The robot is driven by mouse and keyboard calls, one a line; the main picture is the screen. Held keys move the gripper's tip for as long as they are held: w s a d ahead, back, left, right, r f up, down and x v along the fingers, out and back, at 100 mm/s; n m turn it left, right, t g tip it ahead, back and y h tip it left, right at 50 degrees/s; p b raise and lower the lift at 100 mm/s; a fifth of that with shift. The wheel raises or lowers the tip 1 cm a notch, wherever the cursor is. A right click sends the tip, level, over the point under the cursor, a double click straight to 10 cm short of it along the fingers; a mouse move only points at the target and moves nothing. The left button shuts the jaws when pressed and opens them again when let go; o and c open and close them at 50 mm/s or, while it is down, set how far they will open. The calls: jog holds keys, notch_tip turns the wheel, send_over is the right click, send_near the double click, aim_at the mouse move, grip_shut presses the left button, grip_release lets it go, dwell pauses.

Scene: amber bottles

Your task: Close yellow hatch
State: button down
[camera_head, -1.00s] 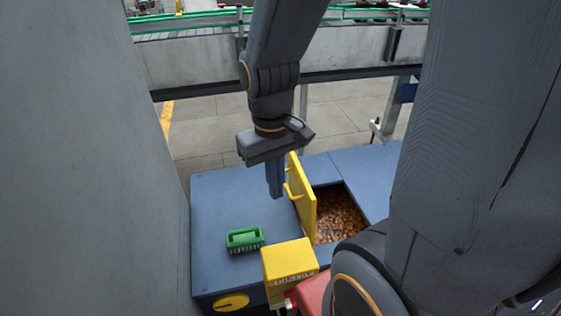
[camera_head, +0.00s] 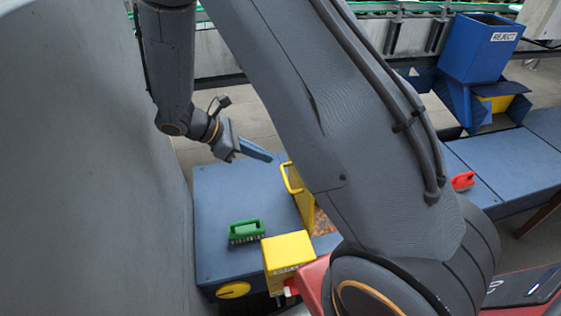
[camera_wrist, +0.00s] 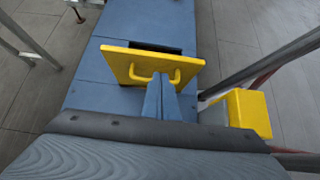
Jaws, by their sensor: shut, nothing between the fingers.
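The yellow hatch (camera_head: 304,196) stands open and roughly upright on the blue bench (camera_head: 221,206), its handle (camera_head: 291,178) on the left face. The opening to its right shows brown contents (camera_head: 322,221), mostly hidden by my arm. My gripper (camera_head: 268,158) is shut and empty, to the left of the hatch and near its handle height. In the wrist view the hatch (camera_wrist: 150,62) faces me, its handle (camera_wrist: 153,78) just beyond my fingertips (camera_wrist: 160,78). I cannot tell whether the fingers touch it.
A yellow box (camera_head: 288,251) stands in front. A grey wall borders the left.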

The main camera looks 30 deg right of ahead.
jog(key=p, duration=0.2)
send_over(287, 179)
notch_tip(287, 179, down, 6)
jog(key=shift+f, duration=0.15)
